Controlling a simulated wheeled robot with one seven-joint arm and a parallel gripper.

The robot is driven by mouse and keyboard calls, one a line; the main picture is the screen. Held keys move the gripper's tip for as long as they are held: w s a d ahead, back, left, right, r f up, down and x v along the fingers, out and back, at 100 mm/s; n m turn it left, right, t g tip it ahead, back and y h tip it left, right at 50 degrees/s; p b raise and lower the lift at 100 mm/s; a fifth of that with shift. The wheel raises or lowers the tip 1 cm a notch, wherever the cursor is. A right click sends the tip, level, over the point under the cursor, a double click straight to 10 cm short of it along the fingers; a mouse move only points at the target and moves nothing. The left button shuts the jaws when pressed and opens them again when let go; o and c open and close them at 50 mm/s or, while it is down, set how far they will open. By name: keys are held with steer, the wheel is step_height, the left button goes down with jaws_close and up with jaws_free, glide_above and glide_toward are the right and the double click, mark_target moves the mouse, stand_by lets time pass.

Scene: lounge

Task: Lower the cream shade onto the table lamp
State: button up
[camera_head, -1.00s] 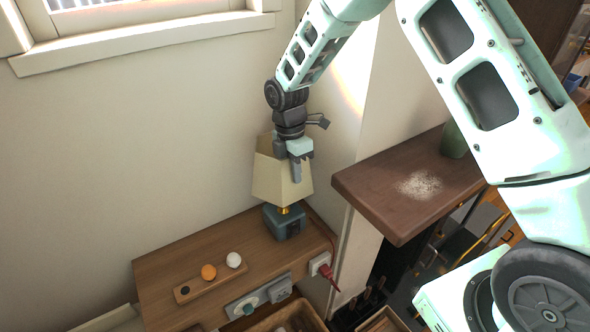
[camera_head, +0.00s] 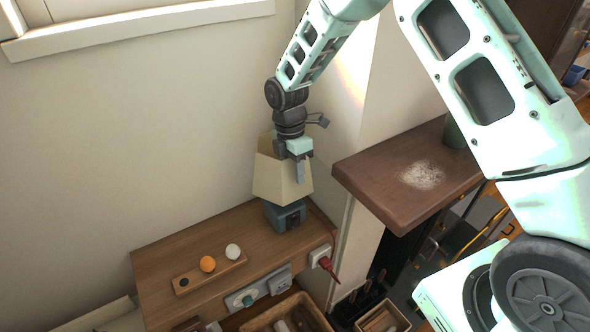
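The cream shade (camera_head: 270,181) is upright over the table lamp's blue-grey base (camera_head: 284,215). The shade's lower edge is now close to the top of the base and hides the brass neck. I cannot tell whether the shade rests on the lamp. My gripper (camera_head: 300,172) points down at the shade's upper right side, with one finger in front of its wall. The other finger is hidden, and the shade's wall appears to lie between the fingers.
The lamp stands on a wooden cabinet (camera_head: 190,240) against the wall. A small board (camera_head: 187,287) with an orange ball (camera_head: 208,264) and a white ball (camera_head: 232,251) lies to the left. A red plug (camera_head: 329,268) is at the cabinet's right end. A brown ledge (camera_head: 385,205) is at right.

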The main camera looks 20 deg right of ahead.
step_height(320, 180, up, 17)
steer(key=w+b, duration=0.2)
steer(key=b, duration=0.2)
steer(key=shift+w+a+b, duration=0.25)
steer(key=shift+w+b, duration=0.15)
steer(key=shift+r, duration=0.1)
steer(key=s+a+f+m+b, duration=0.1)
steer(key=s+a+f+m, duration=0.15)
steer(key=s+a, duration=0.45)
steer(key=s+a+f+m+b, duration=0.1)
steer(key=s+a+m+b, duration=0.15)
steer(key=s, duration=0.75)
steer(key=s+d+f+m+t, duration=0.1)
steer(key=s+f+m, duration=0.2)
steer(key=s, duration=0.5)
steer(key=s+d+f+m+y, duration=0.1)
steer(key=s+f+m, duration=0.2)
steer(key=s, duration=0.6)
steer(key=shift+d+m+t+b, duration=0.25)
steer(key=shift+m+t+b, duration=0.2)
steer(key=shift+m, duration=0.25)
